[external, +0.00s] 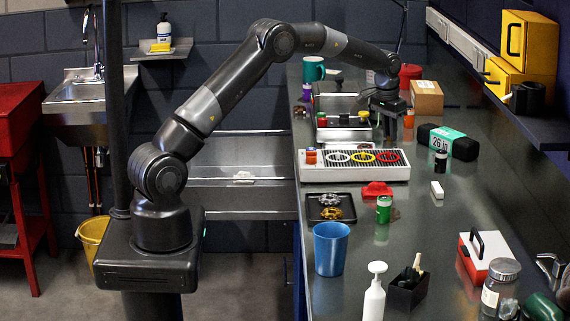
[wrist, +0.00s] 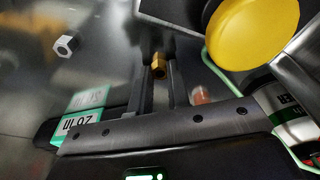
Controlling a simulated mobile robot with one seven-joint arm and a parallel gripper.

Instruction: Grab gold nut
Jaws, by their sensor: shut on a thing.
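The gold nut (wrist: 159,66) is a small brass-coloured hex piece in the wrist view. It sits between the tips of the two dark fingers of my gripper (wrist: 160,73). My gripper is shut on it. In the external view my gripper (external: 388,121) points down at the far part of the bench, near the metal tray with bottles. The nut cannot be made out there. Whether it is clear of the bench top cannot be told.
A silver hex nut (wrist: 66,46) lies apart from my gripper. A black and green tube box (external: 450,141) lies to the right, and a cardboard box (external: 426,98) stands behind. A large yellow round thing (wrist: 250,32) shows close by in the wrist view.

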